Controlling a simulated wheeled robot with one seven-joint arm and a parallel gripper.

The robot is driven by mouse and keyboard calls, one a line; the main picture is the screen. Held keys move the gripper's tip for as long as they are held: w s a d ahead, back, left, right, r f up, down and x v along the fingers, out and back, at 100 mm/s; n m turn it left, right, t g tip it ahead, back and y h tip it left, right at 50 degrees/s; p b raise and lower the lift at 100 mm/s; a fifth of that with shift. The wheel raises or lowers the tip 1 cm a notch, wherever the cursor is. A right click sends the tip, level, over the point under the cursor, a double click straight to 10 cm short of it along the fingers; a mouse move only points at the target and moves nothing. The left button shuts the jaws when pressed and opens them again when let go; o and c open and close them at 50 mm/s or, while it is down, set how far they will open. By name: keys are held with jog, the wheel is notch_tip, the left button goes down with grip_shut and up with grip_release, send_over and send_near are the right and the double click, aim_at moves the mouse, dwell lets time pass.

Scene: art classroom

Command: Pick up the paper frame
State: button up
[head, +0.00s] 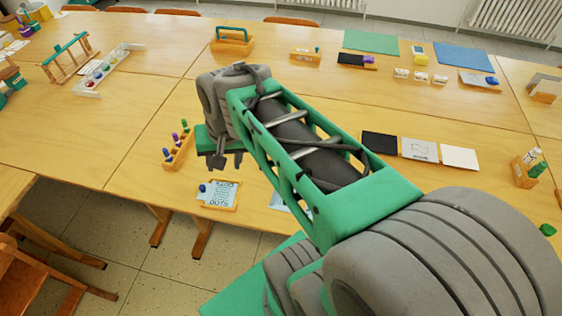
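A likely paper frame (219,195) lies flat near the table's front edge: a shallow wooden frame around a printed sheet, with a small blue knob at its left. My gripper (228,161) hangs beyond and above it in the picture. Its two dark fingertips point down and look apart, with nothing seen between them. There is a visible gap between the fingers and the frame. My arm crosses the middle of the view and hides part of the table to the right of the frame.
A wooden peg holder (179,150) stands left of my gripper. Black, printed and white cards (419,148) lie to the right, near a wooden bottle holder (524,171). A handled wooden box (232,41) stands at the back. The table's left middle is clear.

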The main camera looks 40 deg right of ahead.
jog(key=s+d+f+m+y+b, duration=0.1)
jog(key=d+f+m+b, duration=0.3)
jog(key=d+f+m, duration=0.6)
jog(key=d+f+m+y+b, duration=0.2)
jog(key=d+f+m+b, duration=0.25)
jog(key=d+m, duration=1)
jog(key=shift+n+h, duration=0.3)
jog(key=shift+n, duration=0.65)
jog(key=x, duration=0.2)
jog(key=d+x, duration=0.1)
jog(key=x, duration=0.1)
jog(key=w+b+x, duration=0.1)
jog(key=x, duration=0.2)
jog(key=shift+d, duration=0.2)
jog(key=shift+r, duration=0.1)
grip_shut()
